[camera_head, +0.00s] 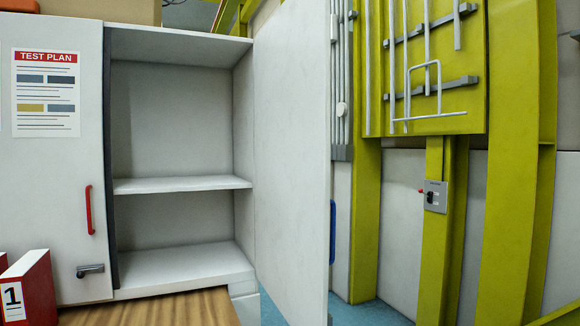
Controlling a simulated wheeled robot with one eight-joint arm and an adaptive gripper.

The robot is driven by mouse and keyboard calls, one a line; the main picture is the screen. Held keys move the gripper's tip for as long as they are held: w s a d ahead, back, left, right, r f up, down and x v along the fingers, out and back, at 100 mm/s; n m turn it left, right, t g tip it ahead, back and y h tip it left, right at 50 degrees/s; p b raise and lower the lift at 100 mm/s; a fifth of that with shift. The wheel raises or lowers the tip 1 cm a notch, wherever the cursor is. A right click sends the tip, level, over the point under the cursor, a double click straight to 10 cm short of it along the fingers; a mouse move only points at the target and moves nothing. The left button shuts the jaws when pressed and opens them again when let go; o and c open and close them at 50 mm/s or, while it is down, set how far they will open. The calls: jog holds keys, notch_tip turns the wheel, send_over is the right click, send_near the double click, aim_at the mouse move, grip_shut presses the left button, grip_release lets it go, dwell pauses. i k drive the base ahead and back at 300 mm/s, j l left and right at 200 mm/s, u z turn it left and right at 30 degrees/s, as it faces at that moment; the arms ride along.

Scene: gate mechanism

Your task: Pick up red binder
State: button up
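A red binder (36,285) with a white label marked "1" stands upright at the lower left, cut off by the bottom edge of the picture. Its white page edges show on top. A second red piece (3,262) shows at the far left edge, mostly out of the picture; I cannot tell whether it is another binder. My gripper is not in view.
A white cabinet (180,184) stands open with empty shelves, its right door (290,150) swung outward. The closed left door (60,190) has a red handle (89,210). A brown wooden surface (160,310) is clear in front. Yellow-green steel posts (508,200) stand right.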

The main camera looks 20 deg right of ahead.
aim_at(28, 297)
jog(key=i+l+z, duration=0.8)
jog(key=i+l+u, duration=0.2)
jog(key=u, duration=0.25)
jog(key=i+l+u, duration=0.15)
jog(key=l+u, duration=0.25)
jog(key=i+l+u, duration=0.15)
jog(key=l+u, duration=0.6)
jog(key=u, duration=0.15)
jog(key=k, duration=0.3)
jog(key=k+u, duration=0.1)
jog(key=u, duration=0.3)
jog(key=k+u, duration=0.1)
jog(key=u, duration=0.3)
jog(key=k+j+u, duration=0.1)
jog(key=u, duration=0.3)
jog(key=i+u, duration=0.45)
jog(key=i, duration=0.2)
jog(key=i+l+u, duration=0.2)
jog(key=i+u, duration=0.3)
jog(key=i, duration=0.15)
jog(key=i+l, duration=0.15)
jog(key=i, duration=0.9)
jog(key=i+l, duration=0.15)
jog(key=i, duration=0.9)
